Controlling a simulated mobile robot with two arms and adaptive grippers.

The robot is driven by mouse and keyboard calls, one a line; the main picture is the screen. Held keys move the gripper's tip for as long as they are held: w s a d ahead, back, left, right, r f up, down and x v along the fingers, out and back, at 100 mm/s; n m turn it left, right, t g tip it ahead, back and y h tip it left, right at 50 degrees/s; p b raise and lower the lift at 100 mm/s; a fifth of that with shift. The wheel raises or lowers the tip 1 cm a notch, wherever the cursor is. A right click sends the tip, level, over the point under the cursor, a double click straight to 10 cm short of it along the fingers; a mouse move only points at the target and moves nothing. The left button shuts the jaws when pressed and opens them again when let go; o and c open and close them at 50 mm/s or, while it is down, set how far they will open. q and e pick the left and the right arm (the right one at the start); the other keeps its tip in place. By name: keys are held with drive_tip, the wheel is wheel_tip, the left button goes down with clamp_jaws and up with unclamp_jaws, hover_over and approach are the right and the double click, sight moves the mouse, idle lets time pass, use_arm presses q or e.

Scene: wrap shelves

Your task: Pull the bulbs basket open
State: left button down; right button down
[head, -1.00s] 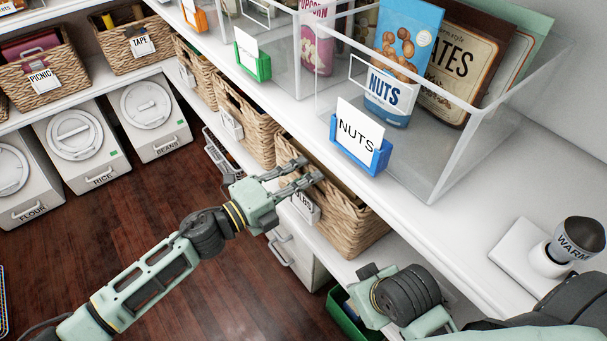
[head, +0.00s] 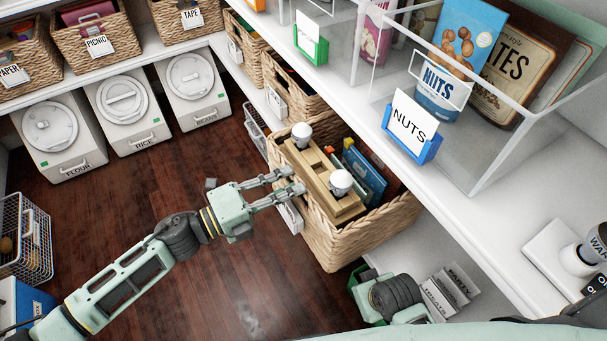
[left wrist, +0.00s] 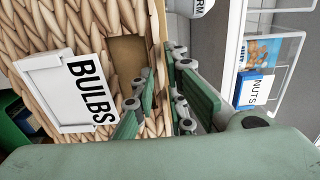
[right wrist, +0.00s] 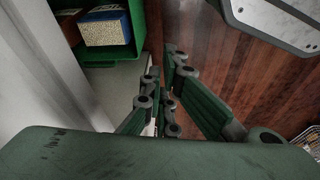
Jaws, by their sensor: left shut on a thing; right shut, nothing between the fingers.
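The bulbs basket (head: 335,240) is woven wicker and stands pulled out past the shelf edge, its open top showing. Inside are a wooden holder (head: 319,178), white bulbs (head: 341,181) and blue boxes or books. My left gripper (head: 298,182) is shut on the basket's front wall at the rim. In the left wrist view, the fingers (left wrist: 157,92) grip beside the handle hole, next to the BULBS label (left wrist: 80,92). My right gripper shows in the right wrist view (right wrist: 160,105), shut and empty, low over the floor near a green bin.
The green bin (right wrist: 139,40) holds a blue-and-yellow thing. Clear bins with a NUTS tag (head: 410,124) stand on the white shelf above. More wicker baskets (head: 295,88) line the lower shelf behind. The wooden floor (head: 130,200) left of the basket is clear.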

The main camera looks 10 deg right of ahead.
use_arm(q)
drive_tip(key=shift+v, duration=2.45)
use_arm(e)
drive_tip(key=shift+s+f, duration=0.15)
drive_tip(key=shift+f, duration=0.55)
use_arm(q)
drive_tip(key=shift+f, duration=0.1)
drive_tip(key=c, duration=1.8)
unclamp_jaws()
drive_tip(key=shift+o, duration=0.2)
drive_tip(key=shift+a, duration=0.1)
use_arm(e)
drive_tip(key=shift+r, duration=0.15)
use_arm(q)
drive_tip(key=v, duration=1.1)
drive_tip(key=shift+s+a, duration=0.2)
drive_tip(key=shift+a, duration=0.2)
